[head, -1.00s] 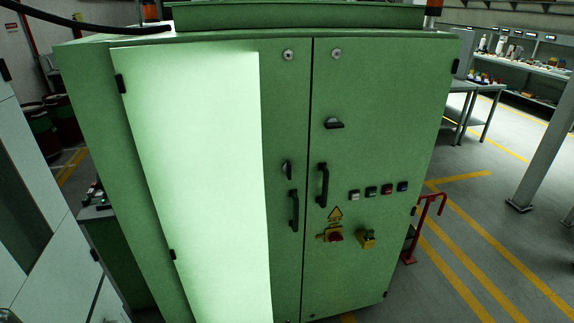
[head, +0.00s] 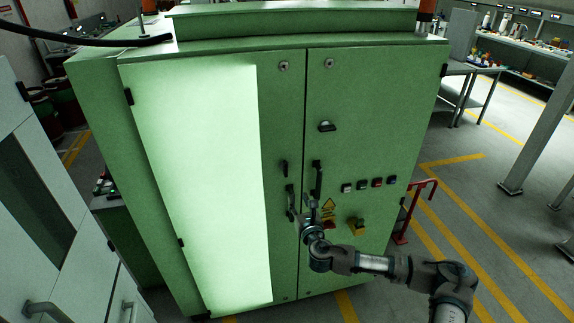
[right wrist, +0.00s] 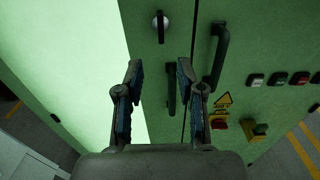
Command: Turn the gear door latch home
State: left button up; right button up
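The green cabinet (head: 230,55) has two shut doors. On the left door a small black latch lever (head: 284,168) stands roughly upright above a bar handle (head: 290,198). In the right wrist view this latch (right wrist: 160,25) has a round silver base. Another black latch (head: 327,126) lies roughly level, high on the right door. Which one is the gear door latch I cannot tell. My right gripper (head: 303,204) is open and empty, in front of the handles and below the left-door latch. In the right wrist view its fingers (right wrist: 158,78) are spread, with the left handle visible beyond them.
The right door has a bar handle (head: 317,180), a row of push buttons (head: 377,182), a yellow warning triangle (head: 329,205) and a yellow switch (head: 357,227). A red rail (head: 411,208) stands to the right. A white cabinet (head: 65,245) is at left.

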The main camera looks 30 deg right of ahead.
aim_at(286, 168)
jog(key=p+x, duration=0.1)
jog(key=x, duration=1.6)
jog(key=shift+w+d, duration=0.2)
grip_shut()
